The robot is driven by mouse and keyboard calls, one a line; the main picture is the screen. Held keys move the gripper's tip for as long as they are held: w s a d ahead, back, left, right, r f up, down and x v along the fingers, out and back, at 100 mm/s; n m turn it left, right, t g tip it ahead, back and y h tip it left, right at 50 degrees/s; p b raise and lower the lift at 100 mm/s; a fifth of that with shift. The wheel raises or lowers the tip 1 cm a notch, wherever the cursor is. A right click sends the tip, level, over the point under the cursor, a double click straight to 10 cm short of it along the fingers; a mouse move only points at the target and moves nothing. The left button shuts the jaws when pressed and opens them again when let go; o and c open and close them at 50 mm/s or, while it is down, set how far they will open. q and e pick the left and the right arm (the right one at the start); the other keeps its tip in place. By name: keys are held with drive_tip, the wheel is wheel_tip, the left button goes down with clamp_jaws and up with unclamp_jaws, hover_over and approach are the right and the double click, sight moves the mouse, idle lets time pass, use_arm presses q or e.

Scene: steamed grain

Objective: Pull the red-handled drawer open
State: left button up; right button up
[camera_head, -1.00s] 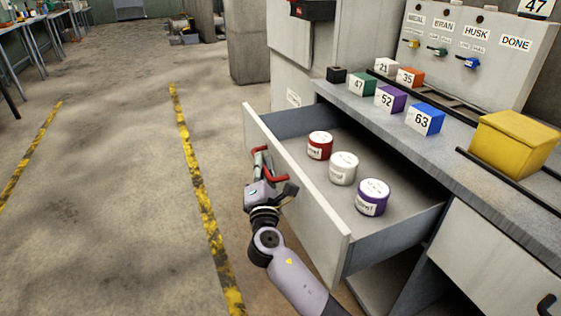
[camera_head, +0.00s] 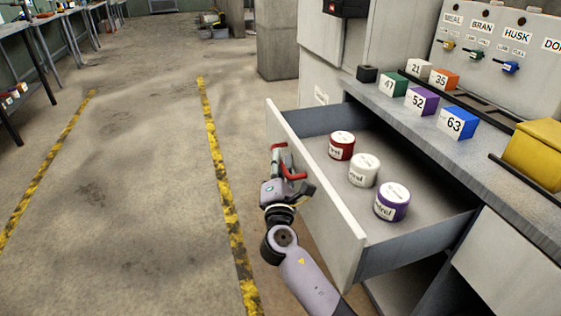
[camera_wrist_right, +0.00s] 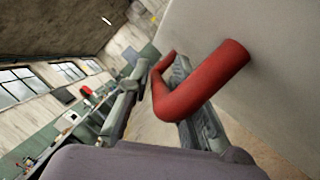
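The drawer (camera_head: 347,232) stands pulled out far from the grey cabinet, with its light grey front facing left. Its red handle (camera_head: 293,174) sticks out from that front and fills much of the right wrist view (camera_wrist_right: 205,84). My right gripper (camera_head: 284,172) is at the handle, with one finger outside the bar and one reaching inside the loop, between bar and drawer front. In the right wrist view the fingers (camera_wrist_right: 158,78) appear closed around the bar, though the contact is partly hidden. My left gripper is out of view.
A red jar (camera_head: 341,151), a white jar (camera_head: 363,176) and a purple jar (camera_head: 391,207) stand upright in the drawer. Numbered cubes and a yellow box (camera_head: 538,150) sit on the counter (camera_head: 440,150) above. The floor left of the drawer is clear.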

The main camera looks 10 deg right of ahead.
drive_tip(key=shift+s, duration=0.1)
drive_tip(key=v, duration=1.1)
drive_tip(key=shift+s, duration=0.4)
drive_tip(key=shift+a+f, duration=0.1)
drive_tip(key=shift+a, duration=0.05)
